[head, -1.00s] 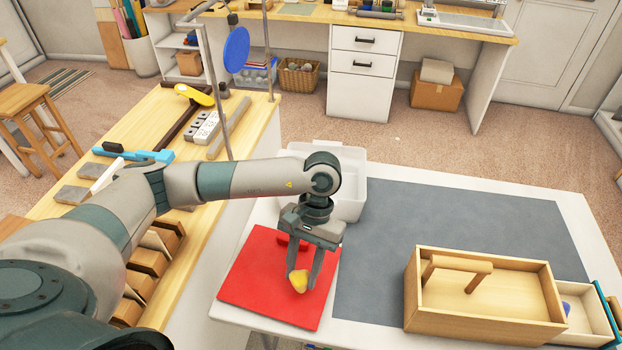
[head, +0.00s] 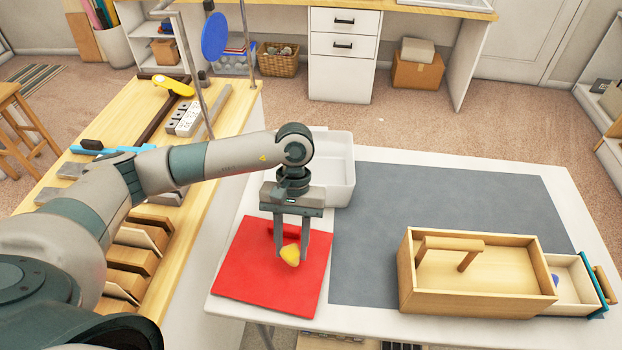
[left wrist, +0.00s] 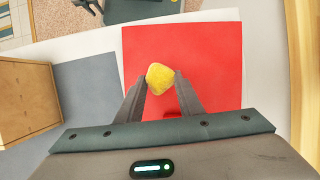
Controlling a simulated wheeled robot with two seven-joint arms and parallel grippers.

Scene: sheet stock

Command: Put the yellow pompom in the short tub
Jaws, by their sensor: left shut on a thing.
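My left gripper (head: 291,256) is shut on the yellow pompom (head: 289,254) and points down over the red board. In the left wrist view the pompom (left wrist: 160,78) sits between the two fingertips, with red behind it. It looks held above the board, but the exact height is hard to tell. A white open tub (head: 341,172) stands at the back left of the table, behind my left wrist, which hides part of it. My right gripper is not in view.
The red board (head: 240,270) has a raised red piece on it. A grey mat (head: 450,200) is mostly clear. A wooden box (head: 450,296) with a bar handle stands at the right front, beside a pale tray (head: 578,280) holding something blue. A wooden bench (head: 235,115) runs along the left.

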